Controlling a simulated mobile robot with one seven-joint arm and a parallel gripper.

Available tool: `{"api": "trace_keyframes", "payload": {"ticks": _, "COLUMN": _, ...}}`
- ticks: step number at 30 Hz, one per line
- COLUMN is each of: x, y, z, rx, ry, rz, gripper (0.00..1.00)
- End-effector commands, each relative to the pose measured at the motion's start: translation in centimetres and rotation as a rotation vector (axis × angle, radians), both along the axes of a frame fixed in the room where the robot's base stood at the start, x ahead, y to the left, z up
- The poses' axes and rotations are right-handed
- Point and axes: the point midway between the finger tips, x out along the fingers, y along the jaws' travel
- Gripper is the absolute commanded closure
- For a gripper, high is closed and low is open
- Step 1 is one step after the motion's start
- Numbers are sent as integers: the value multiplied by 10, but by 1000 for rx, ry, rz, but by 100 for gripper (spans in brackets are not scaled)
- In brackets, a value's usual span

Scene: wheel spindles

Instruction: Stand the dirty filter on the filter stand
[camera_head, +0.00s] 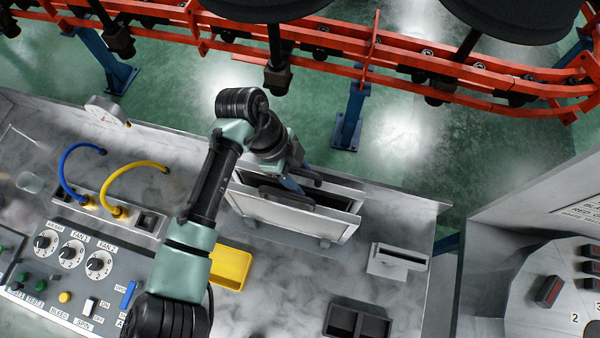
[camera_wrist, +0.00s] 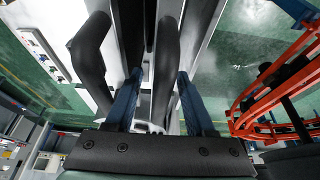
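A pale metal housing (camera_head: 290,216) with open, dark slots in its top stands on the bench. Two dark curved handles show at its top; in the wrist view they are a left handle (camera_wrist: 92,60) and a right handle (camera_wrist: 165,65). I cannot tell which handle belongs to the dirty filter; any filter body is hidden in the housing. My gripper (camera_wrist: 159,75) is at the housing's top, its blue fingers apart, with the right handle between them. It also shows in the head view (camera_head: 292,184), partly hidden by the arm. A pale slotted block (camera_head: 399,261), apparently the filter stand, stands empty to the right.
A yellow tray (camera_head: 231,268) lies left of the housing, beside my arm. A black two-part tray (camera_head: 357,322) is at the front. A control panel (camera_head: 70,270) and hoses are at left. An orange rail (camera_head: 330,45) runs behind the bench. Bench right of the housing is mostly clear.

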Motion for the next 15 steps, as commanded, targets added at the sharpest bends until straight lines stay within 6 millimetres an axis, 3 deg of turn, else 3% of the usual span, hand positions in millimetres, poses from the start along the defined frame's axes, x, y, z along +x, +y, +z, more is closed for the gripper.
{"api": "trace_keyframes", "payload": {"ticks": 8, "x": 2, "y": 3, "z": 6, "rx": 1, "ry": -3, "rz": 1, "gripper": 45}}
{"api": "trace_keyframes", "payload": {"ticks": 15, "x": 8, "y": 20, "z": 48, "rx": 2, "ry": -7, "rz": -2, "gripper": 45}}
